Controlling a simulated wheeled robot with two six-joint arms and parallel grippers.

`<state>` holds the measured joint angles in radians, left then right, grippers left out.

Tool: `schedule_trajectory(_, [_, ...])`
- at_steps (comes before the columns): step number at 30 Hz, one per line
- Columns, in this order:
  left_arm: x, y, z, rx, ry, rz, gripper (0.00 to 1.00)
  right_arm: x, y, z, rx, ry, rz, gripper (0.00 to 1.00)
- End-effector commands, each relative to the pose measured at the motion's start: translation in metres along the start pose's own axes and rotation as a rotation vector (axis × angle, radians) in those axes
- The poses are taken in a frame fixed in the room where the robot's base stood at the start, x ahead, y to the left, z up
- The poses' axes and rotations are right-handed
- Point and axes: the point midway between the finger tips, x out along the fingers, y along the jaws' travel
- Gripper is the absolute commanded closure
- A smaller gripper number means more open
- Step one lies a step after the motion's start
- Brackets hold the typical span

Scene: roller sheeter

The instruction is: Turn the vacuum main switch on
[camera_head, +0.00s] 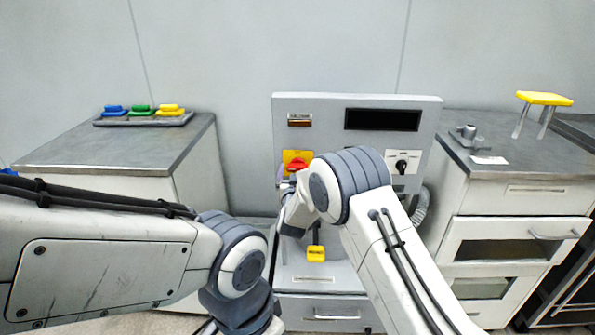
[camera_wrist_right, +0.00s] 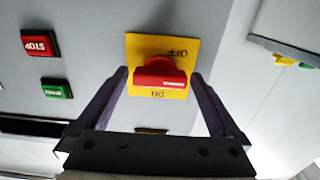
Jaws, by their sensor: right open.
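The vacuum main switch is a red rotary knob (camera_head: 297,163) on a yellow plate on the left of the grey machine panel. In the right wrist view the red knob (camera_wrist_right: 160,78) has its handle lying crosswise, and the yellow plate (camera_wrist_right: 185,46) shows upside-down lettering including "OFF". My right gripper (camera_wrist_right: 160,75) is open, with one dark finger on each side of the knob. I cannot tell whether the fingers touch it. In the head view my right wrist hides most of this gripper. My left arm shows, but its gripper does not.
The panel has a dark display (camera_head: 382,119), a black selector knob (camera_head: 401,166), a red STOP button (camera_wrist_right: 40,43) and a green button (camera_wrist_right: 56,88). Cabinets stand left (camera_head: 75,150) and right (camera_head: 525,200).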

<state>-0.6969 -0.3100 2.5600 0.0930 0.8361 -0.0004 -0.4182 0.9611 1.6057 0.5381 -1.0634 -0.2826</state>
Motion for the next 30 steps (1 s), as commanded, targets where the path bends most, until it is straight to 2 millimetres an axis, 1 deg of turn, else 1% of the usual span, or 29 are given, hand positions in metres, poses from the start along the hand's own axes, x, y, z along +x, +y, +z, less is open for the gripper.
schedule_trajectory(3, [0.0,0.0,0.0,0.0,0.0,0.0,0.5,0.0,0.0,0.0,0.0,0.0,0.0,0.0])
schedule_trajectory(5, [0.0,0.0,0.0,0.0,0.0,0.0,0.5,0.0,0.0,0.0,0.0,0.0,0.0,0.23])
schedule_trajectory(6, [0.0,0.0,0.0,0.0,0.0,0.0,0.5,0.0,0.0,0.0,0.0,0.0,0.0,0.38])
schedule_trajectory(8, [0.0,0.0,0.0,0.0,0.0,0.0,0.5,0.0,0.0,0.0,0.0,0.0,0.0,0.61])
schedule_trajectory(9, [0.0,0.0,0.0,0.0,0.0,0.0,0.5,0.0,0.0,0.0,0.0,0.0,0.001,0.76])
schedule_trajectory(14, [0.001,0.0,0.0,0.0,0.0,0.0,0.5,0.0,0.0,0.001,0.007,0.0,0.001,0.76])
schedule_trajectory(20, [0.01,-0.001,0.001,0.0,0.0,0.0,0.5,-0.001,0.0,0.003,0.059,0.0,0.001,0.76])
schedule_trajectory(26, [0.029,-0.002,0.002,0.0,0.0,0.0,0.5,-0.001,0.001,0.005,0.186,0.001,0.002,0.76])
schedule_trajectory(30, [0.046,-0.003,0.003,0.0,0.0,0.0,0.5,-0.001,0.001,0.006,0.31,0.002,0.002,0.76])
